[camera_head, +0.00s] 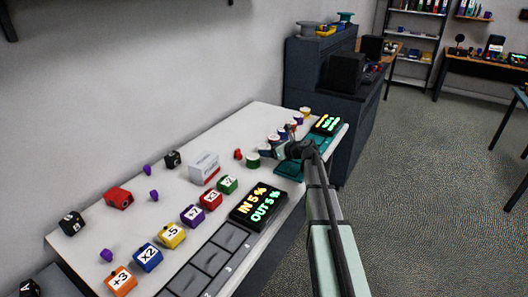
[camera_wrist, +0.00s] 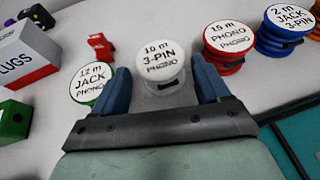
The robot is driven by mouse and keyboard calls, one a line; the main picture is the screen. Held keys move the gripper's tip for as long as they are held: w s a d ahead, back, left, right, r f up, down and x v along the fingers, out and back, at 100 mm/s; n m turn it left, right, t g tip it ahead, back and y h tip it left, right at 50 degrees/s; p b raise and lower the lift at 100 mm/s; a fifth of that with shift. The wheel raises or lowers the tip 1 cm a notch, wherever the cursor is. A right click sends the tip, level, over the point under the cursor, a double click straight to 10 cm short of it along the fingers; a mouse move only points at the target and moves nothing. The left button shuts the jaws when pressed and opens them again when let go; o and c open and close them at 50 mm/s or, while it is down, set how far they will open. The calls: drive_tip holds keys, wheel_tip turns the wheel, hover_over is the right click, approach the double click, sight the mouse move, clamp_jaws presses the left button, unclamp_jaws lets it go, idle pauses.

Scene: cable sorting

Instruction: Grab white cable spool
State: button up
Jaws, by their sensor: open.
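The white cable spool (camera_wrist: 160,48) stands upright in the middle of the wrist view, its label reading 10 m 3-PIN PHONO. My gripper (camera_wrist: 161,70) is open, with one blue finger to the left of the spool and one to the right. Gaps show between the spool and both fingers, and nothing is held. In the head view my gripper (camera_head: 279,151) is beside the row of spools, and the white spool (camera_head: 265,149) is partly hard to make out there.
Close by on the left is a green-rimmed spool (camera_wrist: 88,84); on the right are a red spool (camera_wrist: 230,40) and a blue spool (camera_wrist: 288,22). A red piece (camera_wrist: 100,46) lies behind. A teal tray (camera_head: 290,170) and a lit display (camera_head: 259,204) are nearby.

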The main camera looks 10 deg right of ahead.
sight(266, 147)
drive_tip(key=x, duration=0.4)
drive_tip(key=shift+r, duration=0.25)
drive_tip(key=shift+c, duration=0.3)
drive_tip(key=c, duration=0.7)
drive_tip(key=shift+c, duration=0.2)
drive_tip(key=shift+r, duration=0.15)
